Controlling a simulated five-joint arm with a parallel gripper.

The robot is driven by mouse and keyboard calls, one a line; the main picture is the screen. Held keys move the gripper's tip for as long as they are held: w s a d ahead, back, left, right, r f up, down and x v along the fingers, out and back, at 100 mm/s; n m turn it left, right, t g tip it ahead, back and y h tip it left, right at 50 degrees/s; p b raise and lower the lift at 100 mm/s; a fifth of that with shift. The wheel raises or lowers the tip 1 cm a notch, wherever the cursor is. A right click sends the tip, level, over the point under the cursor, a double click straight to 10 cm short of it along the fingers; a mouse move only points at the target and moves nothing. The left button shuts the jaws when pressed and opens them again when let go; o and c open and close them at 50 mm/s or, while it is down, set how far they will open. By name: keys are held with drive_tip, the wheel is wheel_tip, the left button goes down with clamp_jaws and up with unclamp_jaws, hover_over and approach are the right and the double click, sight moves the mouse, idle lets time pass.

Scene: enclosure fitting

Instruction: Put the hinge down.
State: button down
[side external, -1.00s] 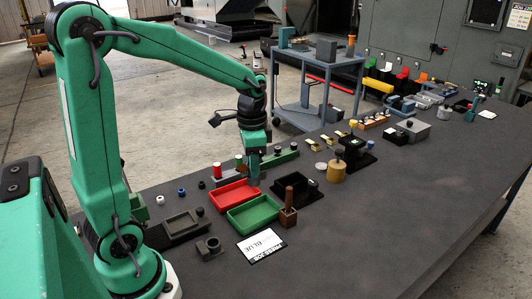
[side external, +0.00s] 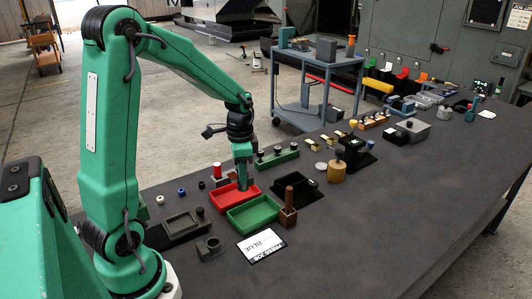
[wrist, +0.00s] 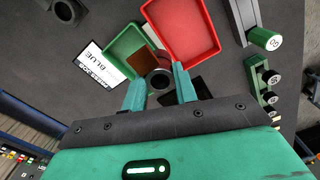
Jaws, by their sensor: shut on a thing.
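My gripper (wrist: 159,89) is shut on a dark grey part with a round, ringed end, the hinge (wrist: 160,79). Only this end shows between the fingertips. In the side view my gripper (side external: 243,186) points down at the red tray (side external: 223,200), and the hinge is too small to make out there. I cannot tell whether the fingertips are inside the tray or above it. The wrist view shows the red tray (wrist: 212,22) beyond the fingers and the green tray (wrist: 112,55) to its left.
A wooden-handled block (side external: 288,217) stands right of the green tray, with a black open box (side external: 313,188) behind it. A white BLUE card (side external: 261,246) lies in front. A green strip with black knobs (side external: 277,159) is behind. The table's right front is clear.

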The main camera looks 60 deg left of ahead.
drive_tip(key=a+f, duration=0.3)
drive_tip(key=a, duration=0.2)
drive_tip(key=shift+w+a+f, duration=0.1)
drive_tip(key=shift+f, duration=0.05)
drive_tip(key=shift+f, duration=1.9)
drive_tip(key=shift+f, duration=0.1)
drive_tip(key=c, duration=1.1)
unclamp_jaws()
wheel_tip(320, 180, up, 12)
